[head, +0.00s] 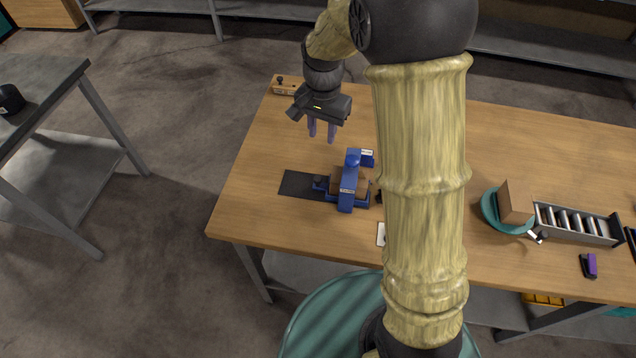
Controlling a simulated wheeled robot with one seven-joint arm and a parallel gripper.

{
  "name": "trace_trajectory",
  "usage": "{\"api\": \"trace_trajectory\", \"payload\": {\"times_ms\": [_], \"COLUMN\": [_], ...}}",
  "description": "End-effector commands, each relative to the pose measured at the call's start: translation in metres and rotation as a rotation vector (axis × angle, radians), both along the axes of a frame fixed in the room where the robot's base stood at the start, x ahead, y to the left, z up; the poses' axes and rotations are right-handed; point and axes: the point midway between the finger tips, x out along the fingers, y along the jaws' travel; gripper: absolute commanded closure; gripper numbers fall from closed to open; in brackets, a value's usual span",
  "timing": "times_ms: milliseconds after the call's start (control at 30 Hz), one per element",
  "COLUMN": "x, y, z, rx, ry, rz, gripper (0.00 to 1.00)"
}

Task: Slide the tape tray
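A blue tape device (349,190) stands on the wooden table, with a brown box-like piece (338,184) held within its frame. A flat dark strip (297,184) lies at its left side. I cannot tell which part is the tape tray. My gripper (321,136) points down above the table, behind and to the left of the blue device and apart from it. Its two fingers are spread with nothing between them. My arm hides the table just right of the device.
A wooden block with a black knob (284,86) sits at the back left edge. A teal round plate with a brown box (515,202), a roller rack (575,224) and a purple-and-black item (588,265) are at right. The table's left part (253,165) is clear.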

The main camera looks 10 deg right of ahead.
Motion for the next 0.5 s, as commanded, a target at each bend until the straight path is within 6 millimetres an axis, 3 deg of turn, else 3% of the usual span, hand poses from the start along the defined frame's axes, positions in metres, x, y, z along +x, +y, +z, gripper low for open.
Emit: {"api": "trace_trajectory", "payload": {"times_ms": [33, 133, 500], "x": [0.0070, 0.0120, 0.0117], "y": [0.0054, 0.0099, 0.0094], "z": [-0.0092, -0.0098, -0.0104], "rx": [-0.002, -0.003, -0.003], "ry": [0.010, 0.018, 0.020], "rz": [-0.024, -0.052, -0.055], "gripper": [0.68, 0.68, 0.68]}}
